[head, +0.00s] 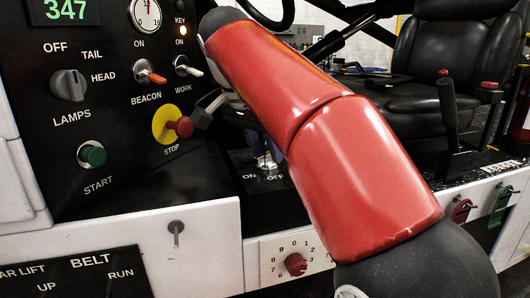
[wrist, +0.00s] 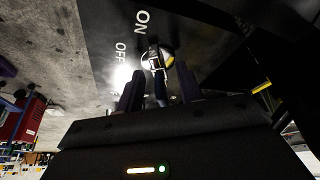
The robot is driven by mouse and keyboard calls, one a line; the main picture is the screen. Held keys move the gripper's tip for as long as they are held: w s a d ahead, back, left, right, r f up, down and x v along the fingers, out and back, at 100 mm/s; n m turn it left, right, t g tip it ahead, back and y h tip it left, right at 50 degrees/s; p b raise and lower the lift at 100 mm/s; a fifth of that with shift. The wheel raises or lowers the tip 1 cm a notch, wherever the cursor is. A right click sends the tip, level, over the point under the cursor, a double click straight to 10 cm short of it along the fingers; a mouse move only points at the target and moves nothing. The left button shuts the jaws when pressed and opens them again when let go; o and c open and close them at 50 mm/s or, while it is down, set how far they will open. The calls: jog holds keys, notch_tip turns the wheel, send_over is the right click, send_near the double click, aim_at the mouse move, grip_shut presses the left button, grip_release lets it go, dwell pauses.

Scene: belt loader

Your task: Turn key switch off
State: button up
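The key switch (head: 267,162) is a shiny metal part on the dark panel, between the ON and OFF labels, partly hidden by my red arm in the head view. In the wrist view the key switch (wrist: 155,62) shows a bright round collar, with a dark narrow part reaching toward me. My gripper (wrist: 159,92) has its two dark fingers apart, one on each side of that narrow part. I see gaps beside it; contact is not clear. My gripper is mostly hidden behind my arm in the head view.
Left of my arm are the red STOP button (head: 180,127), green START button (head: 92,154), LAMPS knob (head: 69,85), and BEACON switch (head: 150,73). A red numbered dial (head: 296,264) is below. A black seat (head: 440,65) stands at the right.

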jog(key=shift+f, duration=0.15)
jog(key=shift+c, duration=0.5)
grip_shut()
jog(key=shift+d+n, duration=0.1)
jog(key=shift+n, duration=0.4)
jog(key=shift+d+n+t+y+p, duration=0.1)
jog(key=shift+n+t+y+p, duration=0.3)
jog(key=shift+n, duration=0.75)
jog(key=shift+n+t+y+p, duration=0.1)
jog(key=shift+n+y, duration=0.5)
jog(key=shift+n, duration=0.55)
jog(key=shift+d+n+y+p, duration=0.1)
jog(key=shift+n+y+p, duration=0.85)
jog(key=shift+n, duration=1.75)
jog(key=shift+n+y, duration=0.25)
jog(key=shift+n, duration=0.35)
jog(key=shift+o, duration=0.5)
grip_release()
